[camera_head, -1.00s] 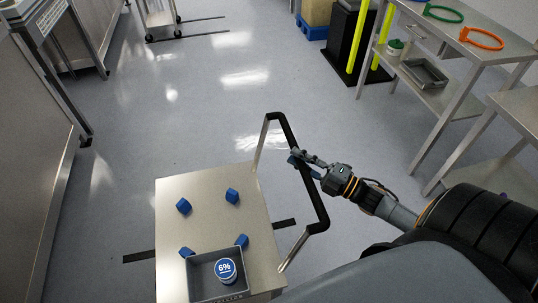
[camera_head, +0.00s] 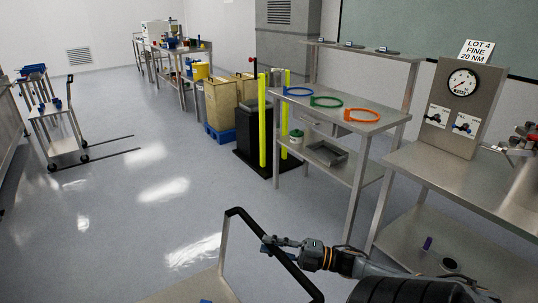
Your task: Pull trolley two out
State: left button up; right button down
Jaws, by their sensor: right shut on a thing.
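A steel trolley (camera_head: 192,291) with a flat top shows at the bottom edge, mostly cut off. Its bent handle with a black grip (camera_head: 296,279) rises at its right side. I cannot read a number on it. My right gripper (camera_head: 271,246) is shut on the black grip near its far end, with its arm coming from the lower right. A bit of a blue block (camera_head: 205,301) shows on the trolley top. My left gripper is not in view.
Another trolley (camera_head: 62,147) stands at the far left beside dark floor lines. At right are a table with blue, green and orange rings (camera_head: 361,115) and a bench with a gauge panel (camera_head: 459,105). Yellow posts (camera_head: 262,120) stand on a black base. The middle floor is clear.

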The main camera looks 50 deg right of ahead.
jog(key=c, duration=1.2)
grip_release()
jog(key=shift+w, duration=0.1)
jog(key=shift+o, duration=0.2)
jog(key=v, duration=1.2)
jog(key=s+a+f+m+g+h, duration=0.25)
jog(key=f+m+h, duration=0.35)
jog(key=f, duration=0.9)
jog(key=s+a+f+m+g+h, duration=0.1)
jog(key=s+f+m+g+h, duration=0.25)
jog(key=f+m, duration=0.8)
jog(key=s+a+f+m+g, duration=0.1)
jog(key=s+a+f+g, duration=0.4)
jog(key=a+f, duration=0.6)
jog(key=s+a+f+g, duration=0.5)
jog(key=s+a+f, duration=0.5)
jog(key=a, duration=0.5)
jog(key=shift+f+m+g+y, duration=0.35)
jog(key=shift+f+y, duration=0.1)
jog(key=shift+f, duration=0.1)
